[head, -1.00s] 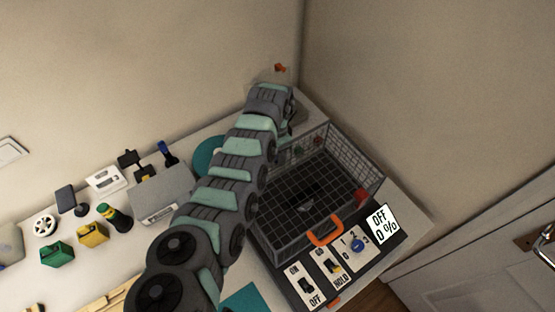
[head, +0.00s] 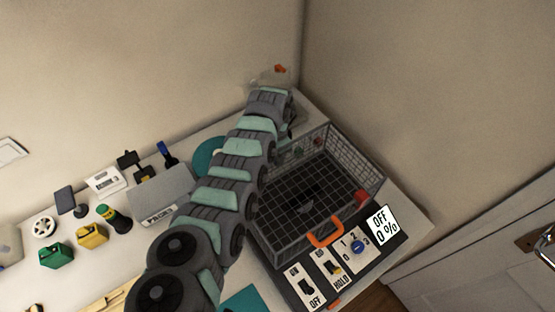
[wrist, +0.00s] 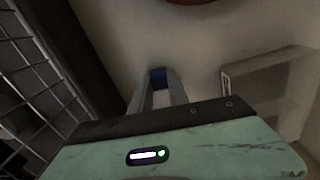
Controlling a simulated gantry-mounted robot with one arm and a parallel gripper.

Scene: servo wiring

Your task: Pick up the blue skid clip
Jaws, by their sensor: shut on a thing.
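The blue skid clip (wrist: 158,77) shows as a small dark blue piece between my fingertips in the wrist view. My gripper (wrist: 157,92) is shut on it, with the two grey fingers on either side. Most of the clip is hidden by the fingers. A pale surface lies beyond it; I cannot tell whether the clip still touches that surface. In the head view my arm reaches to the far corner of the table and hides the gripper and the clip.
A wire-mesh basket (head: 325,235) with an orange handle stands right of my arm; its mesh (wrist: 18,75) is close at left in the wrist view. A clear container (wrist: 270,88) is at right there. Several small objects and a grey box (head: 160,190) lie left.

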